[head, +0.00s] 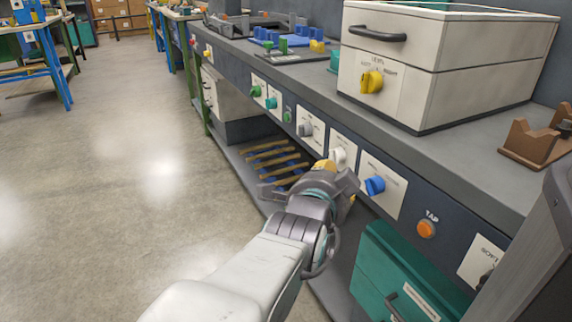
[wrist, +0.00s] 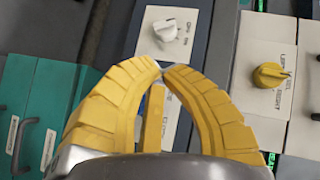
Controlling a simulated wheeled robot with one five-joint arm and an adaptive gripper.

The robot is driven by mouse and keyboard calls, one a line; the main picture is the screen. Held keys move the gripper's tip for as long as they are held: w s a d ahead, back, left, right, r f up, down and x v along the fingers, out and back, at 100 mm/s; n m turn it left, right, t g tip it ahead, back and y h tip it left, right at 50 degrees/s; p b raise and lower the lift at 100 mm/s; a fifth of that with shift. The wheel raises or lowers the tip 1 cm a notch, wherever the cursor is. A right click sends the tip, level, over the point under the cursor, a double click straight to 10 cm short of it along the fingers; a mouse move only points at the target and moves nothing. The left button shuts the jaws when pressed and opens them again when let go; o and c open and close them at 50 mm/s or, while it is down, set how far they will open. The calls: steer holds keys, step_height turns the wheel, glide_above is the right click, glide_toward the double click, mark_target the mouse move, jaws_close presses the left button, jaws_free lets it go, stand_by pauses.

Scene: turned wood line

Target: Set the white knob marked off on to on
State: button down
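The white knob (head: 339,155) sits on a pale plate on the front of the dark bench, between a grey knob and a blue knob. In the wrist view the white knob (wrist: 165,30) is just beyond my fingertips, with small lettering beside it. I cannot clearly read which mark it points to. My gripper (wrist: 162,70) has yellow ribbed fingers with their tips together and nothing seen between the tips. The tips appear apart from the knob. In the head view my gripper (head: 325,165) is low in front of the panel, partly hidden by my wrist.
The blue knob (head: 375,185) and grey knob (head: 305,128) flank the white one. An orange TAP button (head: 427,229) is to the right, above a teal drawer unit (head: 378,262). A yellow knob (head: 371,82) is on the white drawer box above. Open floor lies left.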

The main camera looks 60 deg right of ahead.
mark_target(344, 161)
steer(key=b+x, duration=0.3)
steer(key=x, duration=0.4)
steer(key=shift+s+d+f, duration=0.1)
steer(key=shift+d+f, duration=0.15)
steer(key=shift+r+x, duration=0.2)
steer(key=shift+x, duration=0.95)
steer(key=shift+d, duration=0.1)
